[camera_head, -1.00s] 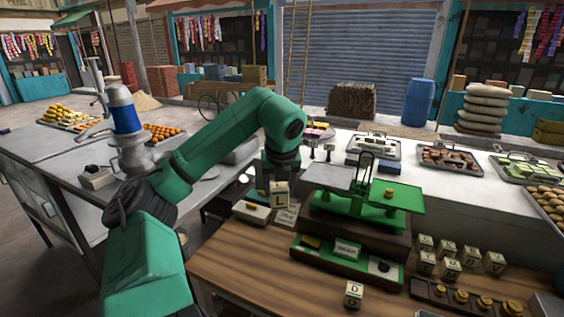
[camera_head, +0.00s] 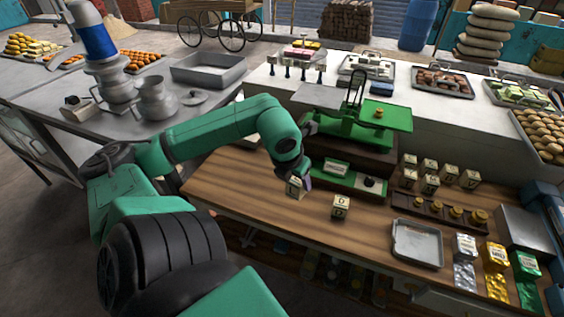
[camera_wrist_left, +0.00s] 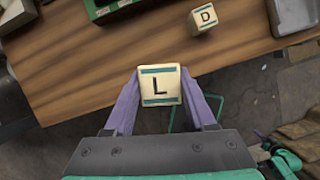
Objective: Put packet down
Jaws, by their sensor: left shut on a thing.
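The cream packet (camera_head: 295,188) marked "L" is in my left gripper (camera_head: 299,180), close over the front part of the wooden table (camera_head: 240,183). In the left wrist view the packet (camera_wrist_left: 160,87) sits between the two purple fingers, its lettered face toward the camera. I cannot tell whether its underside touches the wood. My right gripper is not in view.
The green balance scale (camera_head: 362,128) stands behind, with a green tray (camera_head: 340,182) before it. Several lettered packets (camera_head: 430,184) stand to the right, near a weight rack (camera_head: 405,201). An empty metal tray (camera_head: 417,243) lies at the front right. The table's front edge is close.

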